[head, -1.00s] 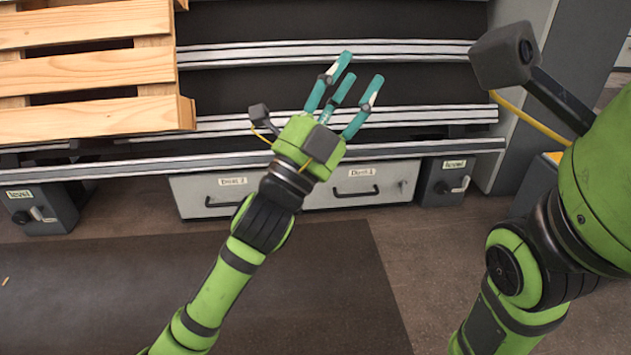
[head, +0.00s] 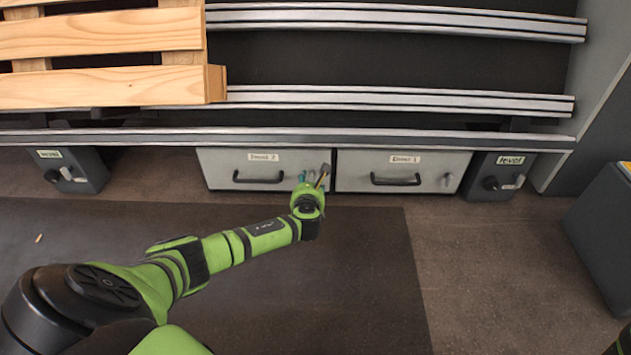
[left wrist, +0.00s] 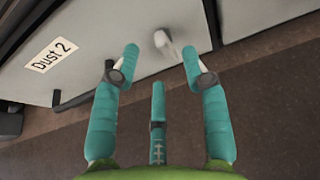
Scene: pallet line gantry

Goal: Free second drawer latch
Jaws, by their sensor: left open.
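The second drawer, labelled "Dust 2" (head: 222,166), is a grey front with a black bar handle. It also shows in the left wrist view (left wrist: 105,60), tilted. Its latch (left wrist: 163,43) is a small pale lever near the drawer's right edge in the left wrist view; in the head view my gripper largely covers that spot. My left gripper (head: 312,178) is in front of the drawer's right end. In the left wrist view its teal fingers (left wrist: 160,78) are spread open, with the latch beyond and between the tips, apparently untouched. My right gripper is out of view.
The drawer "Dust 1" (head: 403,171) stands to the right, with its own handle and latch (head: 447,180). Level boxes (head: 498,176) flank the drawers. Silver rails (head: 400,100) and a wooden pallet (head: 105,60) lie above.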

